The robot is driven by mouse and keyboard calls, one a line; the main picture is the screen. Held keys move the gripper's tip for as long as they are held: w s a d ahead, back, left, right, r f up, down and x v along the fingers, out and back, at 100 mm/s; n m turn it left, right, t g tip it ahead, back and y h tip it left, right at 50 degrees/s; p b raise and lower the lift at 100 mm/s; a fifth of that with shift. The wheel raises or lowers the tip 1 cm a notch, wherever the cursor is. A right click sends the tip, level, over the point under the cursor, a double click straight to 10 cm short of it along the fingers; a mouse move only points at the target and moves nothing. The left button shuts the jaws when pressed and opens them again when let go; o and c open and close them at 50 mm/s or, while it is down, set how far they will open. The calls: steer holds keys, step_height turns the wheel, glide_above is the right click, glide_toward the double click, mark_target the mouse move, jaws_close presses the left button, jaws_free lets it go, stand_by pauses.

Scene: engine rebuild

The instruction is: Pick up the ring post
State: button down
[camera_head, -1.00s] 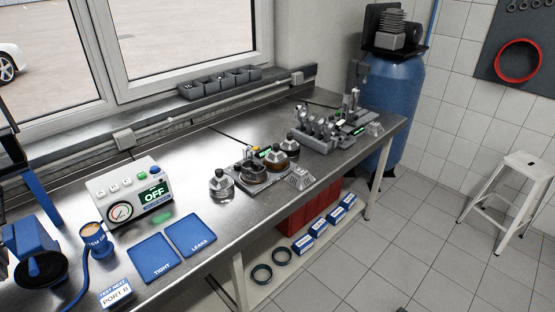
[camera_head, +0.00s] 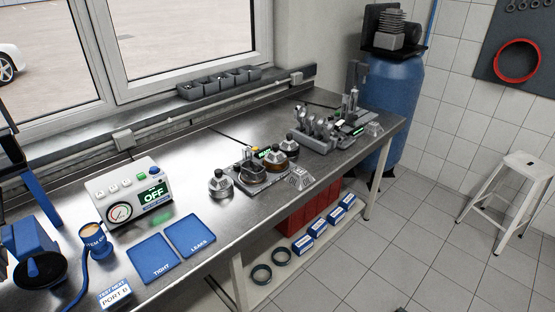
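I cannot tell for sure which object is the ring post. A slim upright metal post (camera_head: 353,101) stands at the far right end of the steel workbench, among small grey fixtures. Nearer the middle of the bench, a fixture plate (camera_head: 243,185) bears round metal and brown parts. Silver, dark-topped pieces (camera_head: 220,184) stand beside and behind it. The details are too small to read. My gripper is not in view, and nothing is seen touching these parts.
A gauge box (camera_head: 130,194) reading OFF stands left on the bench (camera_head: 195,150). Blue TIGHT (camera_head: 153,257) and LEAKS (camera_head: 190,235) mats lie in front. A labelled cup with a blue hose (camera_head: 93,236) is at left. Grey bins (camera_head: 220,82) line the window side. A stool (camera_head: 522,165) stands right.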

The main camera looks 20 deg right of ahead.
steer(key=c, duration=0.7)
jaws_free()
